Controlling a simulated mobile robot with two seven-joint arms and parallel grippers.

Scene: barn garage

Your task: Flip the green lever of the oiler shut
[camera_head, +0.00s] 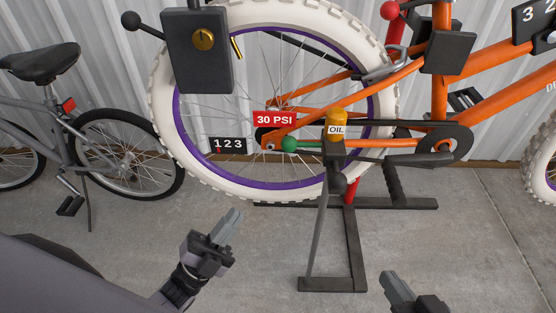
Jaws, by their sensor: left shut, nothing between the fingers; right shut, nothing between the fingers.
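The oiler is a yellow bottle (337,119) with an "OIL" label, on a dark mount in front of the orange bike's rear wheel. Its lever shows as a green ball (289,144) to the left of the bottle, roughly level with the mount, beside the wheel hub. My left gripper (229,222) is shut and empty, low and left of the oiler, well apart from the green ball. My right gripper (391,283) is shut and empty at the bottom edge, below and right of the oiler; part of it is cut off.
A dark stand (356,250) with a floor bar and a black ball-ended rod rises under the oiler. A black box (198,60) hangs at upper left before the white tyre (165,120). A grey bicycle (95,150) stands left. The concrete floor in front is mostly clear.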

